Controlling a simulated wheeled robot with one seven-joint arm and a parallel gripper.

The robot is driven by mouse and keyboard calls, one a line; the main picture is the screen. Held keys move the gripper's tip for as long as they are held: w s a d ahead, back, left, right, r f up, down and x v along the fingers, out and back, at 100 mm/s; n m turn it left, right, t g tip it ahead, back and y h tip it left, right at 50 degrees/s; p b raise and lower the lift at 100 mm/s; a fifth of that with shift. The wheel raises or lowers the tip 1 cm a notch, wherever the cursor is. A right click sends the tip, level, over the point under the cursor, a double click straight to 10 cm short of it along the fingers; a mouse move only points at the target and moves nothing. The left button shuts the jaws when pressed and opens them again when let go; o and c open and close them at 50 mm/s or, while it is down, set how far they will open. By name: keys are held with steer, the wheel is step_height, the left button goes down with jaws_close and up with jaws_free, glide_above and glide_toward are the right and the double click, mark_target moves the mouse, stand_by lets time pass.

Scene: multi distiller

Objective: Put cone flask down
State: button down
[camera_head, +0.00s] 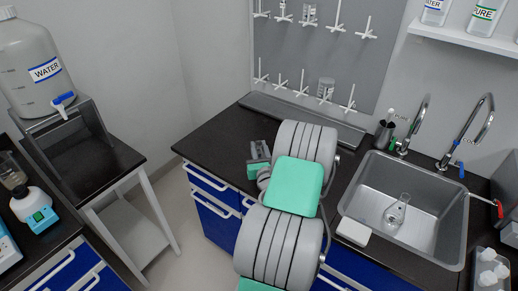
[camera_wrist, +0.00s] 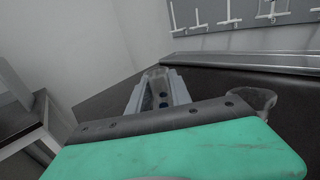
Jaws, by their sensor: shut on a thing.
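My gripper (camera_head: 256,152) is over the left part of the black counter, beside the arm's large grey links. In the wrist view my gripper (camera_wrist: 160,88) is shut on a clear glass piece, the cone flask (camera_wrist: 156,73). Only a faint bit of glass shows between and beyond the fingers, so its base and its height over the counter cannot be told. Another clear conical flask (camera_head: 396,213) is in the sink.
The black counter (camera_head: 215,140) is bare left of my gripper. The steel sink (camera_head: 440,232) lies to the right, with taps behind it. A pegboard (camera_head: 300,50) and a metal trough (camera_head: 290,115) are at the back. A water tank (camera_head: 40,65) stands far left.

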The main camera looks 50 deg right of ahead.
steer(key=shift+f, duration=0.15)
steer(key=c, duration=1.2)
jaws_free()
steer(key=shift+o, duration=0.2)
steer(key=shift+s+a, duration=0.1)
steer(key=shift+s, duration=0.15)
steer(key=b+v, duration=0.5)
steer(key=v, duration=0.5)
steer(key=shift+s+a, duration=0.1)
steer(key=shift+s, duration=0.05)
steer(key=shift+s+a, duration=0.35)
steer(key=shift+a, duration=0.1)
steer(key=w+a+n+t+y, duration=0.2)
steer(key=w+a+n+y, duration=0.6)
steer(key=w+a+n, duration=0.3)
steer(key=w+a+f+n+g+y, duration=0.25)
steer(key=a+n+g+y, duration=0.3)
steer(key=a+n, duration=0.95)
steer(key=s+a+r+n+g+h, duration=0.1)
steer(key=s+a+r+n+g, duration=0.1)
steer(key=s+n, duration=0.4)
steer(key=s+a+r+n+g+h, duration=0.1)
steer(key=s+a+n+g, duration=0.4)
steer(key=n, duration=0.7)
steer(key=shift+s+a+r, duration=0.45)
steer(key=shift+s+a, duration=0.65)
steer(key=shift+a, duration=0.1)
